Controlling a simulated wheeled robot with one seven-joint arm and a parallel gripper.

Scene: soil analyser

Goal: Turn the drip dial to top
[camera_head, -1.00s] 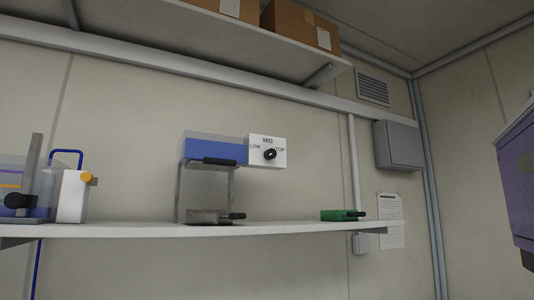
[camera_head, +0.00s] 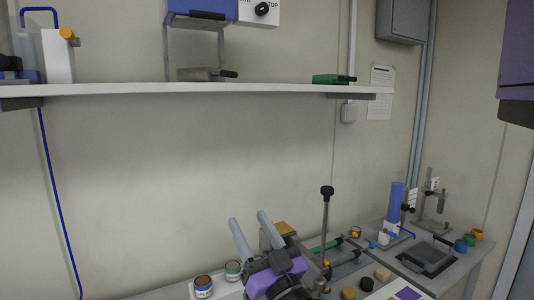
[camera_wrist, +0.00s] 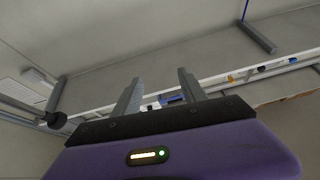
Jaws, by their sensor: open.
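The drip dial (camera_head: 262,9) is a black knob on a white panel (camera_head: 271,20) at the top edge of the head view. The word TOP shows to its right; the top of the panel is cut off. Which way the knob points is hard to tell. The panel adjoins a blue box (camera_head: 200,11) on a clear stand above the shelf. My purple gripper (camera_head: 249,218) is well below the shelf, away from the dial, with its two grey fingers apart and pointing up. In the wrist view my gripper (camera_wrist: 159,78) is open and empty.
The white shelf (camera_head: 200,90) juts out between my gripper and the dial. It carries a grey block with a black handle (camera_head: 203,74) and a green block (camera_head: 330,79). A lower bench (camera_head: 450,286) holds jars, a blue cylinder and stands. The wall between is clear.

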